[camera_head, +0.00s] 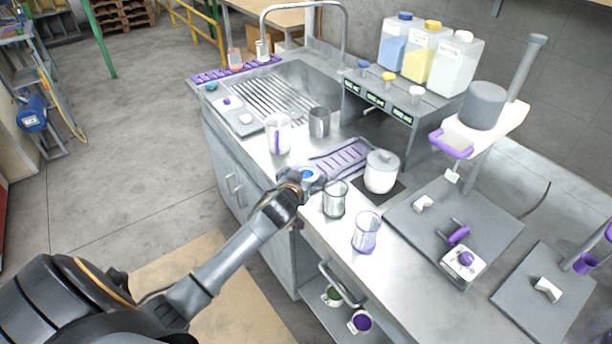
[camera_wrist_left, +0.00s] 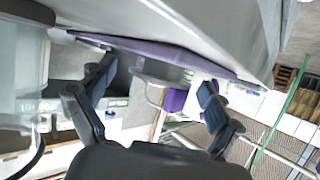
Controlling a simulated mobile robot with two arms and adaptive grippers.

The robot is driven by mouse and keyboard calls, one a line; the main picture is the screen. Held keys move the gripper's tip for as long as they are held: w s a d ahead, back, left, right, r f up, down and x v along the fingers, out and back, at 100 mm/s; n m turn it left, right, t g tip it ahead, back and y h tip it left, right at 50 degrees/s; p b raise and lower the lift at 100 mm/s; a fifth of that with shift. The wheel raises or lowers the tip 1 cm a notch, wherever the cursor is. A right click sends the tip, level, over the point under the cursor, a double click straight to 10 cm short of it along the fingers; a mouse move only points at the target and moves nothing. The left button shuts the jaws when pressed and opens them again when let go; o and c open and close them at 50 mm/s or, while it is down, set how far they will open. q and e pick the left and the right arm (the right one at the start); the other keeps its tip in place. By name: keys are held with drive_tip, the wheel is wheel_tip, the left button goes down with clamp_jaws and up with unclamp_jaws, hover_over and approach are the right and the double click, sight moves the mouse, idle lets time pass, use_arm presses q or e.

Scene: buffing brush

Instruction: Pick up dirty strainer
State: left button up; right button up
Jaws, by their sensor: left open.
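My left gripper (camera_head: 312,177) is at the front edge of the counter, beside the purple ribbed mat (camera_head: 345,158). In the left wrist view its two fingers (camera_wrist_left: 152,106) stand wide apart with nothing between them. No object is clearly marked as a dirty strainer. A grey metal cup (camera_head: 319,122) stands by the sink, behind the gripper. A second, darker-rimmed metallic or glass cup (camera_head: 336,200) stands just right of the gripper; I cannot tell whether either is the strainer. My right gripper is not seen.
A clear purple-tinted beaker (camera_head: 366,232), a lidded white pot (camera_head: 381,172) and a white jug (camera_head: 278,134) stand close by on the counter. The sink (camera_head: 275,92) and a dispenser rack (camera_head: 392,112) lie behind.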

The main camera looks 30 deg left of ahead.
use_arm(q)
drive_tip(key=shift+c, duration=0.2)
drive_tip(key=c, duration=1.1)
